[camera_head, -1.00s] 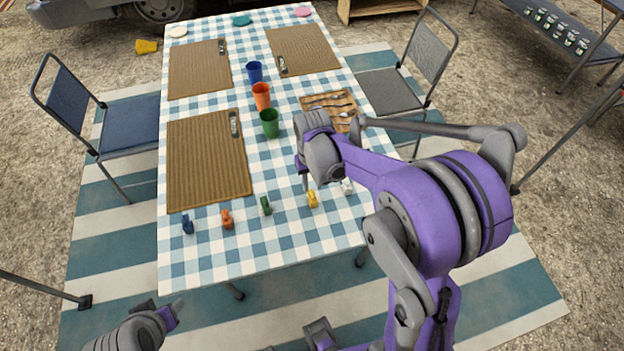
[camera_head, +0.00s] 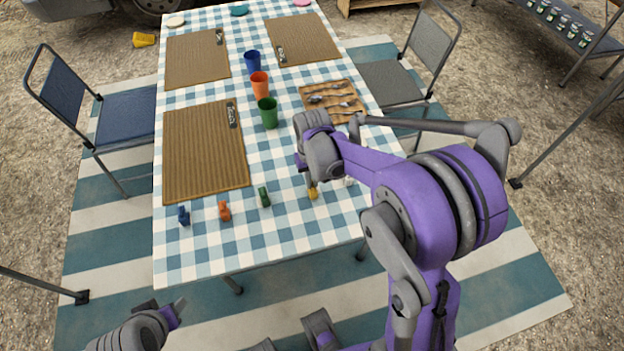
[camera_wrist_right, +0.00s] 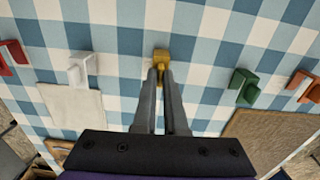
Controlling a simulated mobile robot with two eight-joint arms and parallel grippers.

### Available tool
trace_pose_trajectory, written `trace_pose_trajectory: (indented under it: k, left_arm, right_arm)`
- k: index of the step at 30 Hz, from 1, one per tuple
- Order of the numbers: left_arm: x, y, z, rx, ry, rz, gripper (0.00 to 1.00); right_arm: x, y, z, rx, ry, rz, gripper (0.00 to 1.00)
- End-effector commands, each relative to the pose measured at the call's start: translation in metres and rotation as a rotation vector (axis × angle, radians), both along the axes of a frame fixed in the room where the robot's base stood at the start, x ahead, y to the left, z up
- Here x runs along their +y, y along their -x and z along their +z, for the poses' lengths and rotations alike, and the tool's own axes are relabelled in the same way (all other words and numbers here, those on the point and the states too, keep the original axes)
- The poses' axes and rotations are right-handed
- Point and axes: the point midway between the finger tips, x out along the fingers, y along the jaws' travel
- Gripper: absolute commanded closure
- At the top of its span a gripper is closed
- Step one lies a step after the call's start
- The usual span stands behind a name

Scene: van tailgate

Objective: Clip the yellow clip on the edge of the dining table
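The yellow clip (camera_head: 313,193) stands on the checked cloth of the dining table (camera_head: 200,262), inward from its near edge. My right gripper (camera_head: 310,180) points down at it. In the right wrist view, the two fingers (camera_wrist_right: 161,76) lie close together with a narrow gap, and the yellow clip (camera_wrist_right: 162,57) shows at their tips, its lower part between them. Whether they press on it I cannot tell. My left gripper (camera_head: 163,309) is low at the left, off the table, empty, with its fingers apart.
Blue (camera_head: 184,216), orange (camera_head: 224,210), green (camera_head: 264,197) and white (camera_head: 348,180) clips stand in the same row. Woven placemats (camera_head: 205,150), cups (camera_head: 268,112) and a cutlery mat (camera_head: 330,98) lie beyond. The near table strip is clear. Chairs (camera_head: 120,118) flank the table.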

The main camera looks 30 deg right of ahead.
Motion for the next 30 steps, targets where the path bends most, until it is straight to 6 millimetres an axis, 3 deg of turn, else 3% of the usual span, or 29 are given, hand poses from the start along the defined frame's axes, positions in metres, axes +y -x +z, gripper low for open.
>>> trace_pose_trajectory:
  k: [8, 21, 30]
  left_arm:
    - [0.000, -0.001, 0.005, -0.002, 0.000, 0.000, 0.50]
    - [0.000, -0.007, 0.035, -0.014, 0.000, 0.000, 0.50]
    - [0.000, -0.007, 0.035, -0.014, 0.000, 0.000, 0.50]
  right_arm:
    - [0.000, 0.000, 0.007, 0.000, 0.000, 0.000, 1.00]
    - [0.000, -0.001, 0.049, -0.002, 0.000, 0.000, 1.00]
    - [0.000, 0.000, 0.050, 0.000, 0.000, 0.000, 1.00]
